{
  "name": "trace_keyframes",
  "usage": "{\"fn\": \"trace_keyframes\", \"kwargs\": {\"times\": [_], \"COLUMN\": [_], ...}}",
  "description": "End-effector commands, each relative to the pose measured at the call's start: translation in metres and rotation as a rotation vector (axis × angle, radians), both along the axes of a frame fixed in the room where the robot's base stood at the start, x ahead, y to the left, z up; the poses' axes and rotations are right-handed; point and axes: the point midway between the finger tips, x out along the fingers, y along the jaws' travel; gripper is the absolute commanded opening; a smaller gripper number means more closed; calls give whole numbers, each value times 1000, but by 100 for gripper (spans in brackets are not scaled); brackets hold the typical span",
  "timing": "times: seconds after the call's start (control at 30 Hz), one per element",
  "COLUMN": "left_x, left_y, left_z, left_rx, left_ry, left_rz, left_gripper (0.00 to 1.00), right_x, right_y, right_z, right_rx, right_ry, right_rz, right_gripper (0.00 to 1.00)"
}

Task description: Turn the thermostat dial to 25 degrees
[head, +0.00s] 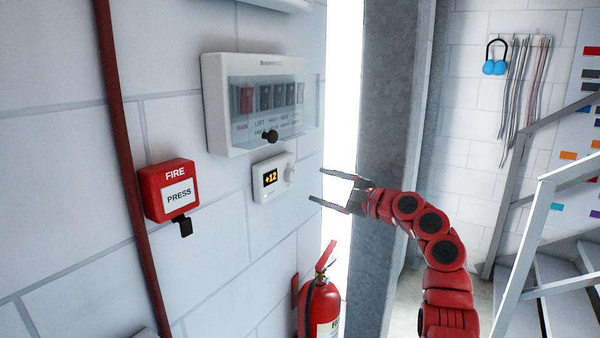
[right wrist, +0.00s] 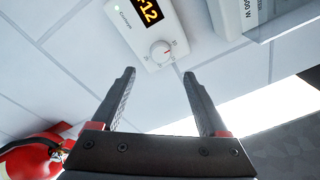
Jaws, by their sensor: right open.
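The thermostat (head: 273,178) is a small white box on the white block wall, with a dark display reading +12 in yellow. Its round white dial (head: 290,174) is on the right side of its face. In the right wrist view the dial (right wrist: 161,51) shows a small red mark and lies beyond the fingertips, roughly between their lines. My right gripper (head: 322,186) is open and empty, its two fingers pointing left at the thermostat, apart from the dial. My left gripper is not in view.
A breaker box (head: 216,105) with a clear cover hangs just above the thermostat. A red fire call box (head: 168,190) is to the left. A fire extinguisher (head: 320,305) stands below. A grey column (head: 392,100) rises behind my right arm.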

Motion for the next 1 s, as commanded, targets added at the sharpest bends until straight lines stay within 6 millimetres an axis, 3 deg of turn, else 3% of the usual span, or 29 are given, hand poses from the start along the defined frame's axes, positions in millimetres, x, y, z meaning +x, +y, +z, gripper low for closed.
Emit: {"fn": "trace_keyframes", "kwargs": {"times": [0.03,0.3,0.6,0.97,1.0], "left_x": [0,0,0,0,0], "left_y": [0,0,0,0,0], "left_z": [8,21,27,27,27], "left_rx": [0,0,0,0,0], "left_ry": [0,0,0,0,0], "left_rz": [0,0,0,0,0], "left_gripper": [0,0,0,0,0], "right_x": [7,39,53,55,55], "right_y": [8,41,54,57,57], "right_z": [7,4,2,1,1], "right_rx": [5,2,3,0,0], "right_ry": [-1,1,-1,-2,-2], "right_rz": [2,3,1,0,0], "right_gripper": [77,77,77,77,74]}}
